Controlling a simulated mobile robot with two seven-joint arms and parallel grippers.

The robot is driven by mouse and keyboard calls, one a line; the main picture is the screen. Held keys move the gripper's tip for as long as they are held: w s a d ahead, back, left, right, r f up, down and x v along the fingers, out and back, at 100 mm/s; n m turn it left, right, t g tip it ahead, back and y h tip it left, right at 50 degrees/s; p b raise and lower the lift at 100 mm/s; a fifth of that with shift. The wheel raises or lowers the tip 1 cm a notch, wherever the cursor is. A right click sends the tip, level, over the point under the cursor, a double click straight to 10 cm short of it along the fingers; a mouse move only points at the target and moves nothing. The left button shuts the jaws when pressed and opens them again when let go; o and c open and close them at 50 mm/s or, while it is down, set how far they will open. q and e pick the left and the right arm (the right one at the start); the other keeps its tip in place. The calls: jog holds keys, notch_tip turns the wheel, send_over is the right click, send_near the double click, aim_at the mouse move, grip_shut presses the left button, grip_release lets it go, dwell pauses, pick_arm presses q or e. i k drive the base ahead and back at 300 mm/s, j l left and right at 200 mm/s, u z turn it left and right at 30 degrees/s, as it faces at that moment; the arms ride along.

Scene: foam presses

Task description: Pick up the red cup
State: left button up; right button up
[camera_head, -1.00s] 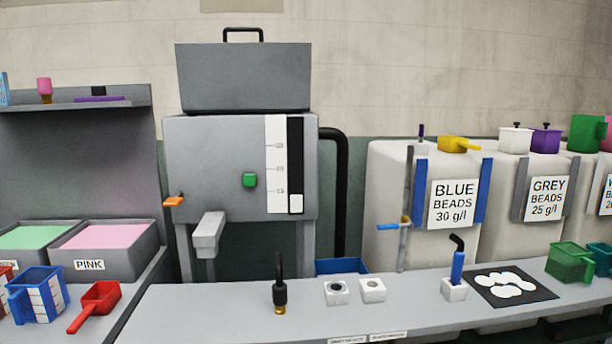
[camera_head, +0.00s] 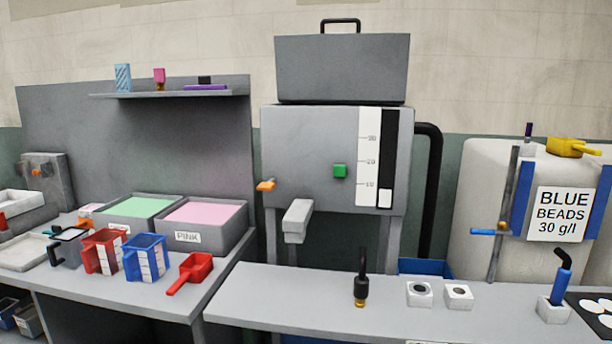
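A red cup (camera_head: 103,252) with white graduated panels stands upright on the left grey counter. It is directly left of a similar blue cup (camera_head: 146,257), close beside it. A red scoop (camera_head: 195,267) with its handle toward the front lies to the right of the blue cup. A dark grey cup (camera_head: 67,247) stands to the left of the red cup. Neither of my grippers is in view.
Bins of green (camera_head: 140,206) and pink (camera_head: 205,213) material stand behind the cups. A grey press (camera_head: 338,150) is at the centre. The right counter (camera_head: 290,300) holds a black-handled tool (camera_head: 361,280) and small white blocks. Its front left part is clear.

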aim_at(101, 254)
jog(key=u, duration=1.35)
jog(key=i+z, duration=0.15)
jog(key=z, duration=0.3)
jog(key=i+j+z, duration=0.1)
jog(key=z, duration=0.3)
jog(key=i+j+z, duration=0.3)
jog(key=i+j, duration=0.15)
jog(key=j, duration=0.2)
jog(key=i+j+z, duration=0.15)
jog(key=j, duration=0.2)
jog(key=i, duration=0.05)
